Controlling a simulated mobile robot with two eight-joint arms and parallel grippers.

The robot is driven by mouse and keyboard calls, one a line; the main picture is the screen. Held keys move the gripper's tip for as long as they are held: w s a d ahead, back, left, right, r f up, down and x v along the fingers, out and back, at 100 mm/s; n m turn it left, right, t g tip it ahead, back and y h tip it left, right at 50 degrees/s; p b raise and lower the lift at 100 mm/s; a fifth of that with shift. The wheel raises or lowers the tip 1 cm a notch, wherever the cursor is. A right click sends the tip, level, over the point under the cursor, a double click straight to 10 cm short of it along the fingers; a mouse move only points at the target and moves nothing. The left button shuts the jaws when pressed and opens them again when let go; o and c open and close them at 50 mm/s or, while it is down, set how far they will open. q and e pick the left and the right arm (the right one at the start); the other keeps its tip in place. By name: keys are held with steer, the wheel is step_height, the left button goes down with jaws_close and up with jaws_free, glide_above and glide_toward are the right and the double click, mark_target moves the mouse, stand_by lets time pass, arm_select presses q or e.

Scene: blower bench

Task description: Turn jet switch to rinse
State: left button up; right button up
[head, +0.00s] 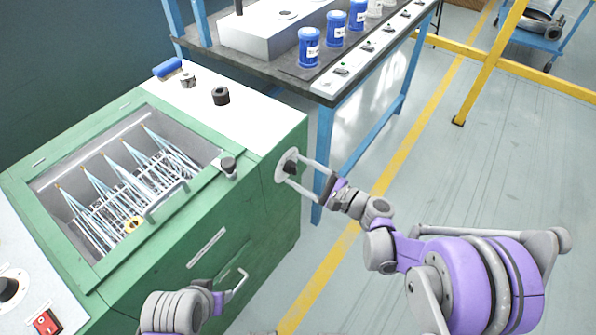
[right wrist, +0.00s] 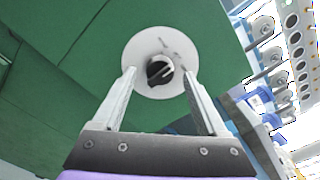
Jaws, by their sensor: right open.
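The jet switch (head: 290,167) is a black knob on a round white plate, on the right-hand side face of the green machine (head: 276,215). In the right wrist view the knob (right wrist: 159,69) sits in the middle of its plate, with a small pointer mark above it. My right gripper (head: 299,171) is open, its fingertips close to the plate. In the right wrist view its two fingers (right wrist: 158,78) stand either side of the knob with gaps. I cannot tell whether they reach past its front. My left gripper (head: 237,284) shows only partly, low in front of the machine; its opening is unclear.
The machine's open basin (head: 60,184) holds a wire rack and blue-white nozzles. A red switch (head: 46,322) is at lower left. A bench (head: 265,68) with blue jars (head: 309,47) stands behind.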

steer(key=shift+w+a, duration=0.25)
steer(key=shift+a, duration=0.1)
steer(key=shift+c, duration=0.2)
jaws_close()
steer(key=m+b, duration=0.1)
steer(key=m, duration=0.7)
steer(key=shift+m, duration=0.4)
stand_by(0.5)
